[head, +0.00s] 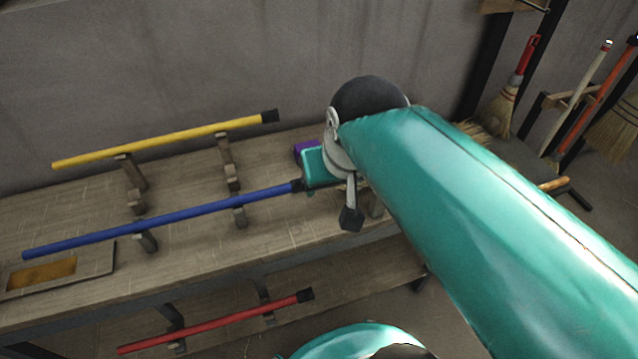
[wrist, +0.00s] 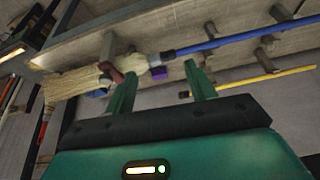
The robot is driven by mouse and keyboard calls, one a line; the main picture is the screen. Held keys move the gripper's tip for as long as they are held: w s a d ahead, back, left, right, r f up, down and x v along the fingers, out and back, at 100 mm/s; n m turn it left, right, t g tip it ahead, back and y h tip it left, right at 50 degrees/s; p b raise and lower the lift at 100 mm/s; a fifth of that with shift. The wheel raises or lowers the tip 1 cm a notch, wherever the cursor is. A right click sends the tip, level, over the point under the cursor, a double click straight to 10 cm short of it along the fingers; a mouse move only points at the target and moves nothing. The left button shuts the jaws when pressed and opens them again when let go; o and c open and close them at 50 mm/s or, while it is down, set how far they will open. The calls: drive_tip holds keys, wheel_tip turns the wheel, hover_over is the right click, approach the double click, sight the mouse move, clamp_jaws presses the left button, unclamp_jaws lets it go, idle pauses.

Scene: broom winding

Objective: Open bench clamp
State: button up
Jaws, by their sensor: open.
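In the wrist view, a straw broom (wrist: 75,82) with a blue handle (wrist: 228,40) lies along the bench. A dark red piece on a grey post (wrist: 107,46) sits against the straw and appears to be the bench clamp; its jaw state is unclear. A purple block (wrist: 160,73) shows between my fingers. My gripper (wrist: 160,72) is open, its two green fingers apart and nothing visibly held. In the head view, the blue handle (head: 165,221) rests on bench supports, and my teal arm hides the broom head and clamp.
A yellow handle (head: 165,141) rests on supports at the bench's back. A red handle (head: 215,322) lies on the lower shelf. A shallow tray (head: 100,262) is on the bench at left. Brooms (head: 508,105) stand along the right wall. The bench front is mostly clear.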

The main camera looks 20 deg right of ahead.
drive_tip(key=shift+s+a+f+n+t, duration=0.4)
drive_tip(key=shift+s+a+f+n, duration=0.3)
drive_tip(key=shift+s+a+f, duration=0.3)
drive_tip(key=shift+s+r, duration=0.15)
drive_tip(key=shift+c, duration=0.2)
drive_tip(key=shift+d, duration=0.1)
drive_tip(key=w+d+f+m+g+y, duration=0.45)
drive_tip(key=d+f+m+y, duration=0.45)
drive_tip(key=m, duration=0.6)
drive_tip(key=d+f+m+t+y, duration=0.3)
drive_tip(key=d+m+t, duration=0.95)
drive_tip(key=d, duration=0.85)
drive_tip(key=x, duration=1.3)
drive_tip(key=shift+s+a+r, duration=0.1)
drive_tip(key=shift+a+r, duration=0.05)
drive_tip(key=shift+a, duration=0.3)
